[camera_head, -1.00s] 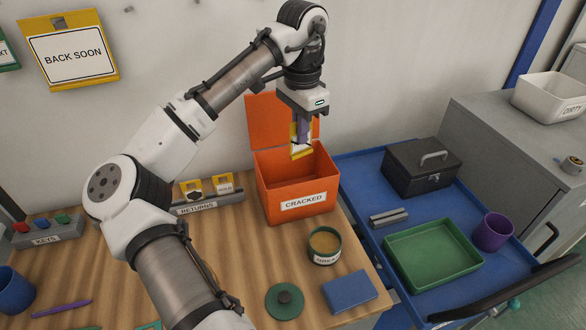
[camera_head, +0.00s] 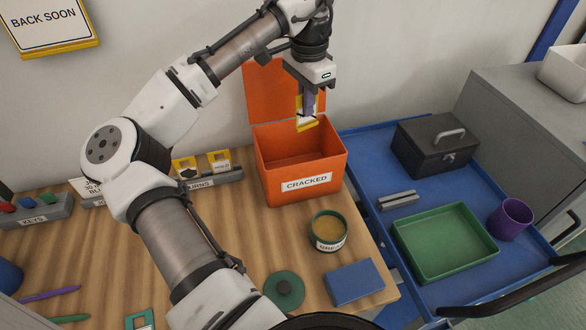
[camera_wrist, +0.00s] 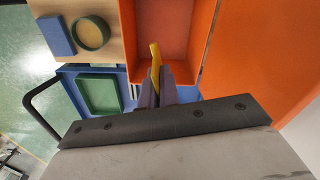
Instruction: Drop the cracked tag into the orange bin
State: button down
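The orange bin (camera_head: 268,182) labelled CRACKED stands open on the wooden bench, its lid (camera_head: 270,88) raised at the back. My gripper (camera_head: 307,108) points down over the bin opening, shut on a yellow-edged tag (camera_head: 306,125) with a white face. The tag hangs above the bin's back right part, apart from its walls as far as I can tell. Any crack on it is too small to see. In the wrist view the tag (camera_wrist: 155,62) shows edge-on between the fingers (camera_wrist: 154,92), in front of the bin's inside (camera_wrist: 178,30). The bin looks empty where I can see in.
Right of the bin, a blue cart (camera_head: 365,150) carries a black toolbox (camera_head: 436,142), a green tray (camera_head: 480,262) and a purple cup (camera_head: 511,219). In front stand an open tin (camera_head: 328,232) and a blue block (camera_head: 353,282). A RETURNS rack (camera_head: 215,180) sits left.

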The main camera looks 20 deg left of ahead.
jog(key=shift+f+b, duration=0.35)
jog(key=shift+f, duration=0.45)
jog(key=c, duration=1.6)
grip_release()
jog(key=shift+r, duration=0.1)
notch_tip(320, 180, up, 14)
jog(key=shift+f+b, duration=0.1)
jog(key=shift+b, duration=0.25)
jog(key=shift+f, duration=0.1)
